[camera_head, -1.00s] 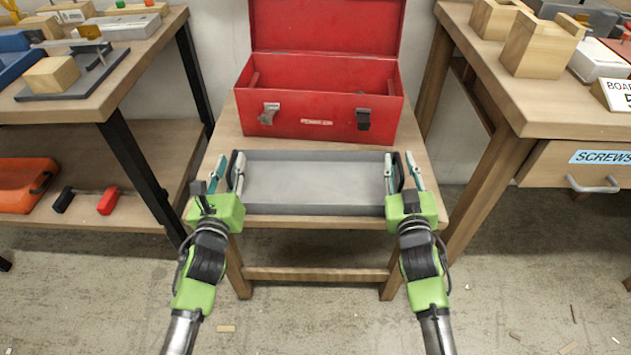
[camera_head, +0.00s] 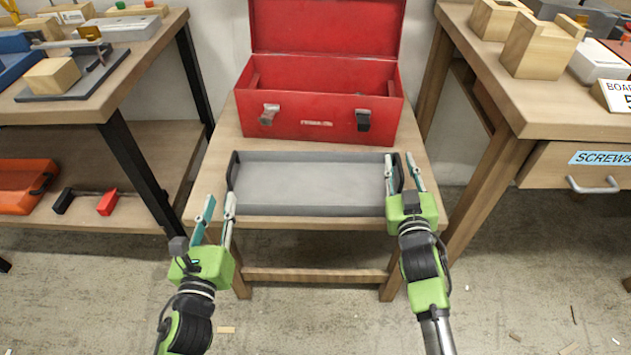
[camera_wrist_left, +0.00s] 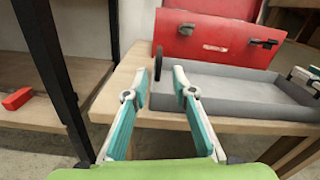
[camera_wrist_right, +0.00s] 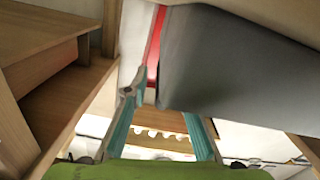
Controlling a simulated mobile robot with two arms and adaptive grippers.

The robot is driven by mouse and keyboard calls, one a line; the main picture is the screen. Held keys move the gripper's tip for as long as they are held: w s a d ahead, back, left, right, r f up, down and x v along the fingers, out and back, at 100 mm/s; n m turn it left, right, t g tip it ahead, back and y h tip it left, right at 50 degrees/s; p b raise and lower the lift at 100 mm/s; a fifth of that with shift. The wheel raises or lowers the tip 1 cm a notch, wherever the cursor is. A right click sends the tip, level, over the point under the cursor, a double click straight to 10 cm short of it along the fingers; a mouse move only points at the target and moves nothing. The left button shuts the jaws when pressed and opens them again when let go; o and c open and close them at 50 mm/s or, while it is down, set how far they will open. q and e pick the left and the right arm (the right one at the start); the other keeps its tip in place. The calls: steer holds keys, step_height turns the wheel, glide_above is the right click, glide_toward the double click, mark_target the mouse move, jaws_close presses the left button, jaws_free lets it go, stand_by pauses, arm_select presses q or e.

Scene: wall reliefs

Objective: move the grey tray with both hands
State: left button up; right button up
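The grey tray (camera_head: 312,182) lies flat on the small wooden table in front of the red toolbox. It is empty and has a dark handle at each end. My left gripper (camera_head: 220,198) is open and empty, in front of the tray's left end and clear of it. In the left wrist view, the tray (camera_wrist_left: 235,85) and its left handle (camera_wrist_left: 158,66) lie beyond the open fingers. My right gripper (camera_head: 400,157) is open, its fingers either side of the right handle. In the right wrist view, the tray (camera_wrist_right: 220,60) hides part of one finger.
The open red toolbox (camera_head: 318,100) stands close behind the tray. The small table (camera_head: 215,160) has narrow bare strips around the tray. A workbench with a blocks board (camera_head: 75,80) is at left. Another bench with a drawer (camera_head: 585,165) is at right.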

steer(key=s, duration=1.2)
steer(key=shift+a, duration=0.2)
